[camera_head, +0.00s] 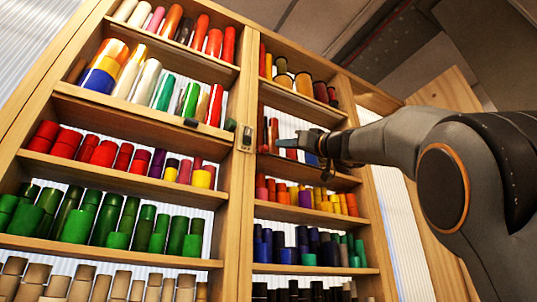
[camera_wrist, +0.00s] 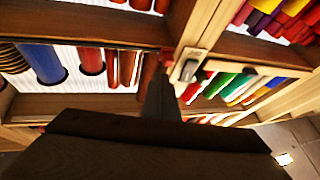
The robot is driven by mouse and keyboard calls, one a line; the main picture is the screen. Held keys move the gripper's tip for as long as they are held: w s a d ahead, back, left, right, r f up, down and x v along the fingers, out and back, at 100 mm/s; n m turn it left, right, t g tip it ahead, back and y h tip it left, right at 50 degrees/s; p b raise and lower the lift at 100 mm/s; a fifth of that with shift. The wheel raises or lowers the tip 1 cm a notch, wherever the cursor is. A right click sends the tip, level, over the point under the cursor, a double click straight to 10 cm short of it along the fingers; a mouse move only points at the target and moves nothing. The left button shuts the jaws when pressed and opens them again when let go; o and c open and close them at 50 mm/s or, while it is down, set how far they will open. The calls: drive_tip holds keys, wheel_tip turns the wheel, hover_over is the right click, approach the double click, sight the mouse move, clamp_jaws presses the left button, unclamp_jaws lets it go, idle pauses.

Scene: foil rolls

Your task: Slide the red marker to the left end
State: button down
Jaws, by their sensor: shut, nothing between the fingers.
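A small red piece (camera_wrist: 167,53), which looks like the red marker, shows in the wrist view on a shelf edge, beside the wooden upright. It is partly hidden by the dark tip of my gripper (camera_wrist: 160,85). I cannot tell whether the tip touches it. In the head view my gripper (camera_head: 281,143) reaches in from the right to the left part of the right-hand cabinet bay. It is shut and empty. I cannot pick out the marker clearly in the head view.
A metal latch (camera_head: 246,138) sits on the wooden upright just left of my gripper; the wrist view shows it close by (camera_wrist: 190,68). Shelves hold many coloured rolls, such as green ones (camera_head: 110,222). A dark clip (camera_head: 191,122) sits on a left-bay shelf edge.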

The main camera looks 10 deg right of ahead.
drive_tip(key=shift+f, duration=0.1)
drive_tip(key=b+v, duration=0.5)
idle(0.4)
drive_tip(key=shift+w, duration=0.1)
idle(0.4)
